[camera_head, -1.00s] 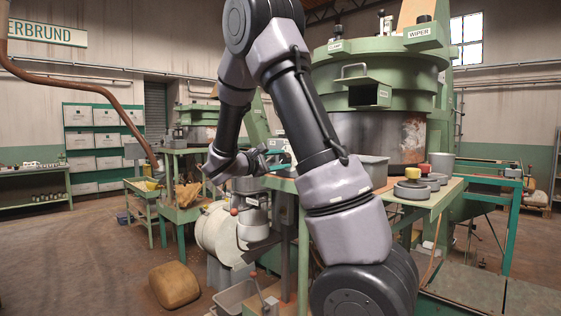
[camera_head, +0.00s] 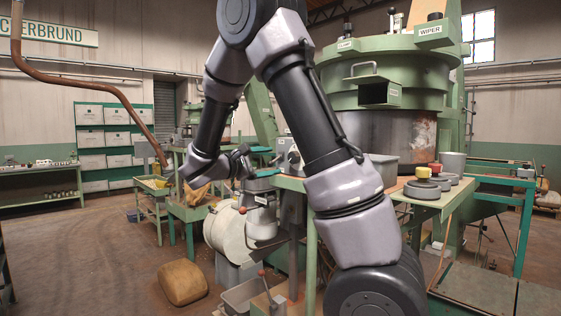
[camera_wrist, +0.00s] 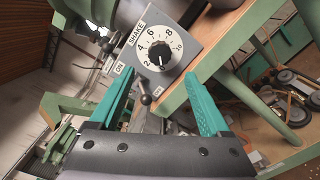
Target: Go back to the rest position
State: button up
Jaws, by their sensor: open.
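My gripper (camera_head: 274,161) is out in front of me, beside the green hopper machine, in the head view. In the wrist view my gripper (camera_wrist: 160,78) shows two teal fingers spread apart with nothing held between them. Beyond the fingers is a grey control panel (camera_wrist: 178,28) marked SHAKE, with a round dial (camera_wrist: 160,55) and a small toggle lever (camera_wrist: 145,98) below it. The lever appears in the gap between the fingers; I cannot tell how far off it is. My arm is bent, with its elbow high.
The green hopper machine (camera_head: 388,62) stands on the right, beside a bench with round weights (camera_head: 422,189). A white drum (camera_head: 228,232), a brown sack (camera_head: 182,283) and a grey bin (camera_head: 243,296) are low down. The floor (camera_head: 95,255) at left is largely clear.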

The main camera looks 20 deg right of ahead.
jog(key=shift+v, duration=1)
jog(key=s+d+f+m+g+y, duration=0.25)
jog(key=s+y, duration=0.25)
jog(key=s, duration=0.3)
jog(key=s+d+f+m+g+y, duration=0.2)
jog(key=s+d+m+g+y, duration=0.15)
jog(key=s, duration=0.35)
jog(key=s+a+r+m+t+y, duration=0.6)
jog(key=s+a+m+t+y, duration=0.1)
jog(key=a+y, duration=0.3)
jog(key=shift+s+a+m, duration=0.4)
jog(key=shift+s+m, duration=0.25)
jog(key=shift+m, duration=0.05)
